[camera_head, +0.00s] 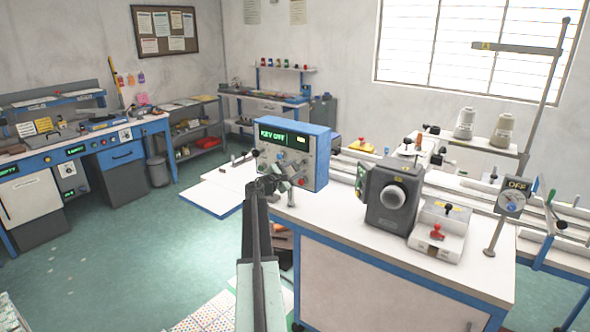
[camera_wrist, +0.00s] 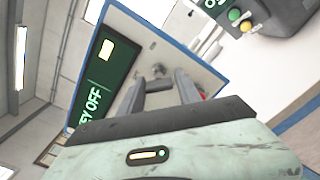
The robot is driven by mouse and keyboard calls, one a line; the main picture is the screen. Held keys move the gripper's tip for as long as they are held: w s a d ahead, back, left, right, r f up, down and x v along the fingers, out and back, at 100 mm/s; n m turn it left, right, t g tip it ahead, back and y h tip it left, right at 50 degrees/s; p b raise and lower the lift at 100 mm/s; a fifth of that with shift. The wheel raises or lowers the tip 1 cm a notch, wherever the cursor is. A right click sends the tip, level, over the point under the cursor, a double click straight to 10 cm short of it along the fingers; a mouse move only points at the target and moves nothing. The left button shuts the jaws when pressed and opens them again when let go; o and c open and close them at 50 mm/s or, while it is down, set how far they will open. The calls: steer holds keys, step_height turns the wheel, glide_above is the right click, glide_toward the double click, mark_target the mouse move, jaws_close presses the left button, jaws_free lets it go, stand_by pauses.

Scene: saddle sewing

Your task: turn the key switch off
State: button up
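A blue-edged control box (camera_head: 318,150) stands on the white bench, its green display (camera_head: 272,134) reading "KEY OFF". In the wrist view the same display (camera_wrist: 98,88) appears rotated. A small silver round part (camera_wrist: 158,70), which looks like the key switch, sits on the box's grey panel. My gripper (camera_head: 273,183) is just in front of the lower part of this panel. In the wrist view its two fingers (camera_wrist: 162,78) are spread apart, pointing at the panel, with the silver part visible between them. I cannot tell whether they touch it. The fingers hold nothing visible.
A dark grey machine head (camera_head: 393,195) and a small box with a red knob (camera_head: 437,233) stand right of the control box. A dial marked OFF (camera_head: 513,200) is farther right. A white board (camera_head: 210,192) juts out at left. Green floor is open at left.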

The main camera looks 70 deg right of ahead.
steer(key=shift+o, duration=0.9)
steer(key=v, duration=0.7)
steer(key=shift+a, duration=0.35)
steer(key=shift+w, duration=0.1)
